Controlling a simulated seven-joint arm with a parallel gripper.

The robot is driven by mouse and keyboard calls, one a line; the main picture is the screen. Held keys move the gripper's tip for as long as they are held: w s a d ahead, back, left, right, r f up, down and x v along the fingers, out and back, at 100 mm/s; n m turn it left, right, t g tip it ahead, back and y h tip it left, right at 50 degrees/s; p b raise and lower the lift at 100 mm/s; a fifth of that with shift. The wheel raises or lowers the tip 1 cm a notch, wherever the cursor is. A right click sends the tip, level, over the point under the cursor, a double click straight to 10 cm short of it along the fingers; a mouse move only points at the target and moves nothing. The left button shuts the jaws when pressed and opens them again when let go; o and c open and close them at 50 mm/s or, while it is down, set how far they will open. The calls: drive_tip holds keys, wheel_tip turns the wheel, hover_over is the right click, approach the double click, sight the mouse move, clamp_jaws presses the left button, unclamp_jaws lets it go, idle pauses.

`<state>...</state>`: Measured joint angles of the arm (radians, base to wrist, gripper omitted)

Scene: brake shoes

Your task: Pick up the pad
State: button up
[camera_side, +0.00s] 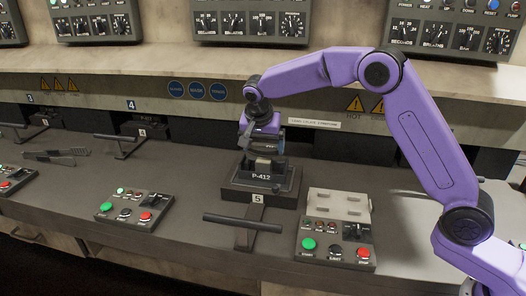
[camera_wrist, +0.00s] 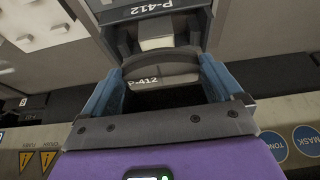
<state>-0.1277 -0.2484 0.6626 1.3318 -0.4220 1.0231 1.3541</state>
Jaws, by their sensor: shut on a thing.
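The pad (camera_wrist: 160,62) looks like a curved dark grey piece spanning the two blue fingers in the wrist view. My gripper (camera_wrist: 160,88) is shut on it, one finger at each end. In the side view, my gripper (camera_side: 266,147) points down over the dark fixture marked P-412 (camera_side: 262,186). The pad is small and mostly hidden by the fingers there. A pale block (camera_side: 263,164) stands on the fixture below the fingers. I cannot tell whether the pad touches it.
A handle bar (camera_side: 243,222) marked 5 juts out in front of the fixture. Button boxes stand at its left (camera_side: 134,211) and right (camera_side: 336,243). Dark tongs (camera_side: 55,156) lie at the far left. The bench left of the fixture has free room.

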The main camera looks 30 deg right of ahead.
drive_tip(key=s+d+r, duration=0.3)
drive_tip(key=s+r, duration=0.7)
drive_tip(key=s, duration=0.3)
drive_tip(key=shift+s+d+f+m+g+h, duration=0.15)
drive_tip(key=shift+d+f+m+g, duration=1)
drive_tip(key=shift+f+m, duration=2)
drive_tip(key=shift+s+d+f+m+g+h, duration=0.1)
drive_tip(key=shift+d+f+m+g, duration=1)
drive_tip(key=shift+f+m, duration=2)
drive_tip(key=shift+s+d+f+m+g+h, duration=0.15)
drive_tip(key=shift+d+f+m+g, duration=0.95)
drive_tip(key=shift+f+m, duration=2)
drive_tip(key=shift+d+f+n+t, duration=0.15)
drive_tip(key=shift+f+n, duration=0.3)
drive_tip(key=shift+f, duration=0.2)
drive_tip(key=shift+d+f+n+t, duration=0.1)
drive_tip(key=shift+f+n, duration=0.3)
drive_tip(key=shift+f, duration=0.2)
